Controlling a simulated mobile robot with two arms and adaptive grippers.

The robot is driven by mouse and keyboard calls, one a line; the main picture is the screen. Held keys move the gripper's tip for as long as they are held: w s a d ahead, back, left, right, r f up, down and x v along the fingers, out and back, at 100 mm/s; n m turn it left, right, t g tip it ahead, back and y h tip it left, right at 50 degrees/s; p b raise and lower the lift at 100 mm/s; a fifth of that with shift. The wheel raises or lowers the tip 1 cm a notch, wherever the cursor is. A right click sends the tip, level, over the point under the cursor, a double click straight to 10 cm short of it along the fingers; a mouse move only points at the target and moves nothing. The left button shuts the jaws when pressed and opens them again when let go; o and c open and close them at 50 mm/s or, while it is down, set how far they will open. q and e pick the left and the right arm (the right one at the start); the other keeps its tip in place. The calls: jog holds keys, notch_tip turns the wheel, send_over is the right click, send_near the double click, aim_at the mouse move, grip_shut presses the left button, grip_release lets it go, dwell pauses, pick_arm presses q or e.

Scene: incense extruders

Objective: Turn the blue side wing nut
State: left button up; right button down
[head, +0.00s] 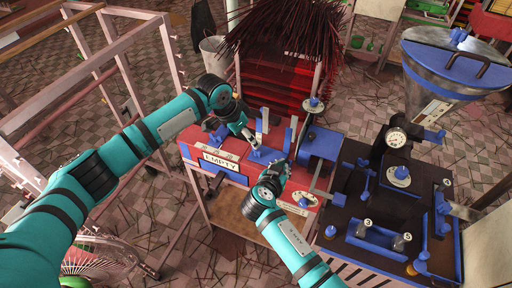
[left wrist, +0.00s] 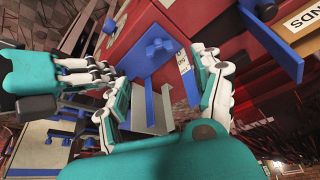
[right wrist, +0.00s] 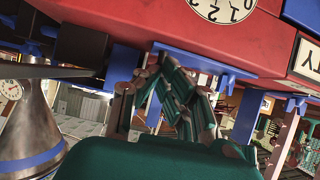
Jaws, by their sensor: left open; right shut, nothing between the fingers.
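A blue wing nut (left wrist: 158,47) sits on the red machine face in the left wrist view, ahead of my left gripper and apart from its fingers. My left gripper (left wrist: 168,88) is open, with a blue upright plate and a grey bracket showing between its fingers. In the head view my left gripper (head: 246,134) is over the red machine top (head: 230,158), above the EMPTY label. My right gripper (head: 284,166) is shut and empty at the right part of this top. In the right wrist view its fingertips (right wrist: 163,66) are close to a blue bar (right wrist: 205,62); contact is unclear.
A black bench (head: 385,205) with blue fittings and a gauge (head: 396,138) stands at the right, below a metal hopper (head: 455,65). Dark red incense sticks (head: 285,35) stand behind the machine. A pink frame rack (head: 110,75) is at the left.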

aim_at(255, 155)
pick_arm(q)
jog(key=x, duration=0.9)
jog(key=c, duration=1.2)
jog(key=shift+a+m, duration=0.1)
jog(key=shift+m, duration=0.3)
jog(key=m, duration=0.1)
jog(key=m+g, duration=0.1)
jog(key=m, duration=0.1)
jog(key=shift+w+m+g+h, duration=0.1)
jog(key=shift+m+g+h, duration=0.2)
jog(key=shift+w+m+g, duration=0.1)
jog(key=shift+m+g, duration=0.5)
jog(key=shift+m, duration=1.1)
